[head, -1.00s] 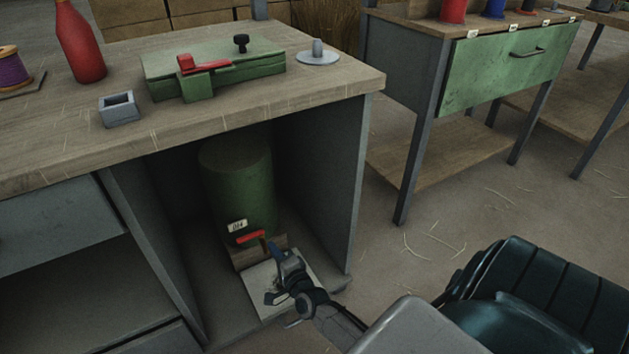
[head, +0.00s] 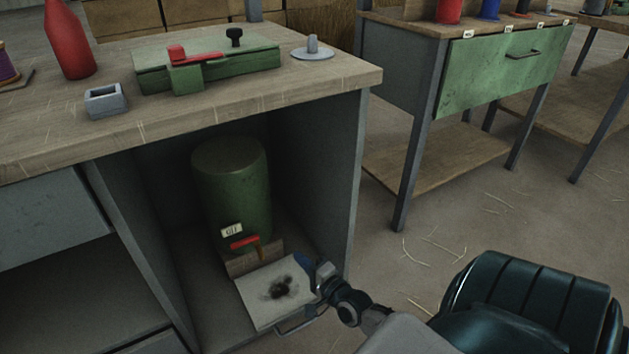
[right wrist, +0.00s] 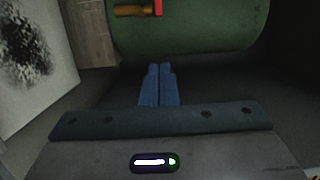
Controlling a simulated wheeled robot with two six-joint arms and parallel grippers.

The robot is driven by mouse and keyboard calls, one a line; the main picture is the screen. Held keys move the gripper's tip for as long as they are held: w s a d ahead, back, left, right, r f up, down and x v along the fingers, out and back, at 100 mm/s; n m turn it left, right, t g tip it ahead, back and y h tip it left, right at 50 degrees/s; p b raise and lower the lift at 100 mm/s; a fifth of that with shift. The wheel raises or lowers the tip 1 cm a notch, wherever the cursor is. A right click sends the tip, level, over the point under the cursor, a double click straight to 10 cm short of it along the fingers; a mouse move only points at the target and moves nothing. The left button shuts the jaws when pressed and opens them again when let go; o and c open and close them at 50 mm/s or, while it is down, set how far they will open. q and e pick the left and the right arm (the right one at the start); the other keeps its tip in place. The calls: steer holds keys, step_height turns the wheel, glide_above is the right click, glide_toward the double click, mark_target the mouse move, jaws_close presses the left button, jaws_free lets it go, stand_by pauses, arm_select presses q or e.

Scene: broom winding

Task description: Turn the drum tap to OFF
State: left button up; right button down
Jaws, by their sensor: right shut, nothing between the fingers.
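The green drum (head: 231,185) stands in the open bay under the bench. A small white label (head: 231,230) on its front appears to read OFF. Below the label is the tap's red handle (head: 245,242), lying nearly level across the drum's front, with a brass spout (head: 262,252) beside it. The tap also shows at the top of the right wrist view (right wrist: 157,8). My right gripper (head: 302,259) is to the right of the tap, apart from it. Its blue fingers (right wrist: 160,70) are shut and empty, pointing toward the drum's lower side. My left gripper is out of view.
A wooden block (head: 240,265) is under the drum. A pale sheet (head: 255,308) with a dark stain lies before it. The bay's right wall (head: 340,190) is close to my right gripper. The benchtop (head: 330,85) overhangs the bay.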

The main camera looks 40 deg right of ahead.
steer(key=s+a+f+n+g+y, duration=0.1)
steer(key=s+a+n+g+y, duration=0.2)
steer(key=s+a+n+g, duration=0.55)
steer(key=s+a+n+g+h+p, duration=0.2)
steer(key=s+a+n+g+p, duration=0.1)
steer(key=s+n, duration=0.6)
steer(key=shift+a+r+g+p, duration=0.25)
steer(key=shift+a+g+p, duration=0.15)
steer(key=shift+p, duration=0.4)
